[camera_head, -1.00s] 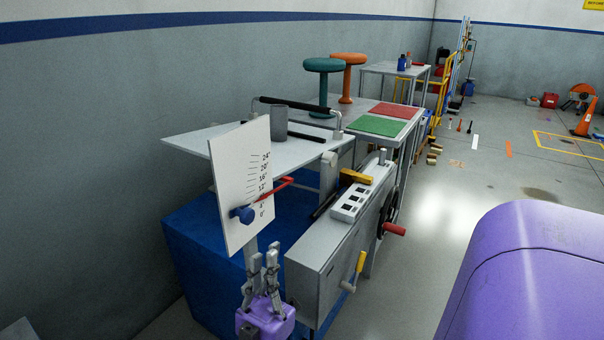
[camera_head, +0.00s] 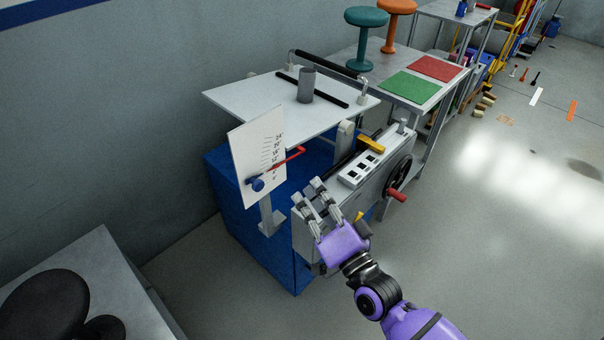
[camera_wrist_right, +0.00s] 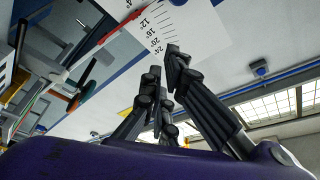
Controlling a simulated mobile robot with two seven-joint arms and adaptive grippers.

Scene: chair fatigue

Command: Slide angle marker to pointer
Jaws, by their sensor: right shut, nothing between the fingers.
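A white scale board (camera_head: 246,145) with degree marks stands upright at the front left of the test machine. A blue knob (camera_head: 258,184), likely the angle marker, sits low on its face. A red pointer (camera_head: 285,160) slants up to the right across the scale. My right gripper (camera_head: 309,192) is shut and empty, to the right of the board and apart from the knob and pointer. In the right wrist view, the scale board (camera_wrist_right: 190,32) shows beyond my fingers (camera_wrist_right: 163,62), with part of the blue knob (camera_wrist_right: 179,2) at the top edge. My left gripper is out of view.
The grey machine body (camera_head: 310,238) lies close beside my right gripper, with a red-handled wheel (camera_head: 398,172) on its side. A tilted white plate (camera_head: 270,100) carries a grey cylinder (camera_head: 306,86). A grey bench (camera_head: 105,255) stands at lower left. Open floor lies right.

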